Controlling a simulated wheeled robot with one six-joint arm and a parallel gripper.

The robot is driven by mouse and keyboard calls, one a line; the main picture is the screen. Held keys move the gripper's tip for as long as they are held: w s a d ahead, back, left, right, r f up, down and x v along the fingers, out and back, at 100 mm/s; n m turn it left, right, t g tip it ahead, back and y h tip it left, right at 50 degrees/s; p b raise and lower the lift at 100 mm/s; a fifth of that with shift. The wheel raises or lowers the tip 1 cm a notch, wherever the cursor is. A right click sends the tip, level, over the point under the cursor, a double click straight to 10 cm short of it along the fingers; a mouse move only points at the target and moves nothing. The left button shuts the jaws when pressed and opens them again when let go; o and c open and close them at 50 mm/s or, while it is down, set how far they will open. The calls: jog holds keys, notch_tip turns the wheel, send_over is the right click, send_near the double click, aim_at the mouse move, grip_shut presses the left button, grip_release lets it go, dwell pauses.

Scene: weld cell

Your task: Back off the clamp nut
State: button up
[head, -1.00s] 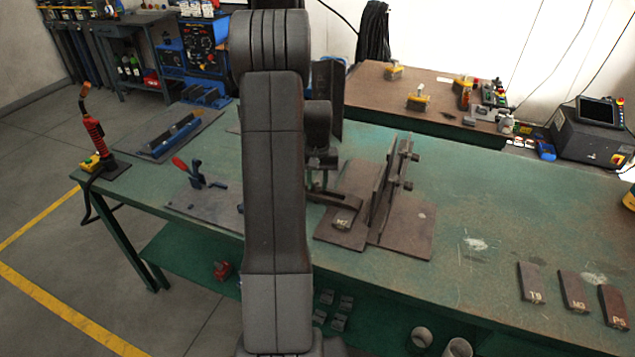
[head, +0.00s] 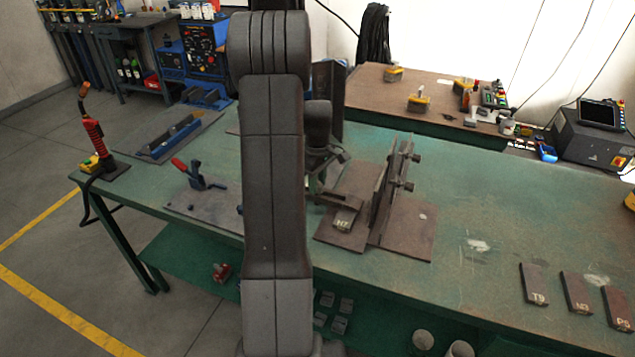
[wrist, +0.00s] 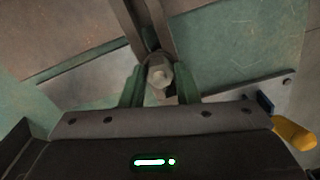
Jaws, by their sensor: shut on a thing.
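In the wrist view the clamp nut (wrist: 159,74), a pale metal hex, sits between the two green fingers of my gripper (wrist: 160,84). The fingers are shut on its sides. Two dark clamp bars (wrist: 146,22) run away from the nut toward the top of the picture.
An upright dark plate with bolts (head: 388,190) stands on the fixture base (head: 412,228) to the right. A red-handled toggle clamp (head: 197,175) is left of my arm. Tagged plates (head: 578,292) lie at the table's right. The green table (head: 480,200) between is mostly clear.

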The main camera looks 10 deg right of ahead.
jog(key=n, duration=1.4)
dwell(0.5)
jog(key=o, duration=1)
notch_tip(320, 180, up, 14)
jog(key=shift+f, duration=0.1)
